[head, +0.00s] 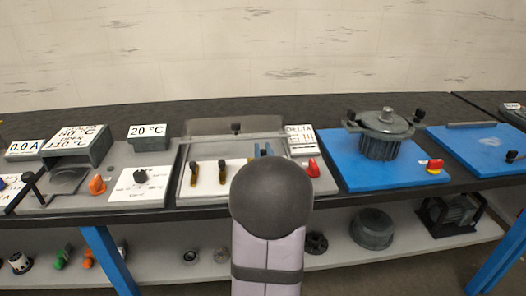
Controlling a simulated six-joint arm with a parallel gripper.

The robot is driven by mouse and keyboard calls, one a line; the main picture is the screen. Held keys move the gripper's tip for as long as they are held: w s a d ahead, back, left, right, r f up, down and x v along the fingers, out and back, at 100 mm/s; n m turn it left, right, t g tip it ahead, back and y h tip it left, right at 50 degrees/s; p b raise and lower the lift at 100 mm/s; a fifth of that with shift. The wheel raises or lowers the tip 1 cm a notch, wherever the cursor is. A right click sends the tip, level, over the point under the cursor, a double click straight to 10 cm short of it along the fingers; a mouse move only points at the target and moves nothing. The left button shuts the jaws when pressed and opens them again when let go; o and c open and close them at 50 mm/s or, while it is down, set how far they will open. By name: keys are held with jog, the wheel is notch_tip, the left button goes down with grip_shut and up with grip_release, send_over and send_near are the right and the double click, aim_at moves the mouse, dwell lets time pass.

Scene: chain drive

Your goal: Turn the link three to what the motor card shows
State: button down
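The link panel (207,188) is a pale board in a grey tray at the middle of the bench. Two brass links with dark tops stand on it, a left one (193,175) and a second one (222,173). Blue parts (264,149) show just above my arm; my arm hides the area below them, so a third link cannot be made out clearly. A white card (300,138) reading DELTA stands at the panel's back right, its small diagram too small to read. A red knob (313,168) sits below it. My gripper is not in view.
Left are a unit with temperature cards (73,138), an orange knob (97,185) and a white dial plate (142,186). Right, a lidded pot (380,138) stands on a blue board (351,177). Loose parts lie on the lower shelf (330,266).

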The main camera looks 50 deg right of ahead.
jog(key=shift+a+f+m+g+h+b, duration=0.15)
jog(key=shift+m+g+h+b, duration=0.15)
jog(key=shift+g+b, duration=0.15)
jog(key=shift+a+m+g+h+b, duration=0.1)
jog(key=shift+m+g+h+b, duration=0.15)
jog(key=shift+m+h+b, duration=0.05)
jog(key=shift+s+a+m+g+h+b, duration=0.1)
jog(key=shift+a+m+g+h+b, duration=0.1)
jog(key=shift+m+g+h, duration=0.2)
jog(key=shift+s+a+m+g+h+b, duration=0.1)
jog(key=shift+m+g+h+b, duration=0.15)
jog(key=shift+g, duration=0.25)
jog(key=shift+s+a+m+g+h+p, duration=0.2)
jog(key=shift+m+g+h+p, duration=0.3)
jog(key=shift+m+g, duration=0.5)
jog(key=shift+s+a+m+g+h+p, duration=0.2)
jog(key=shift+m+g+h, duration=0.4)
jog(key=shift+g, duration=0.7)
jog(key=c, duration=1.7)
grip_release()
jog(key=shift+o, duration=0.2)
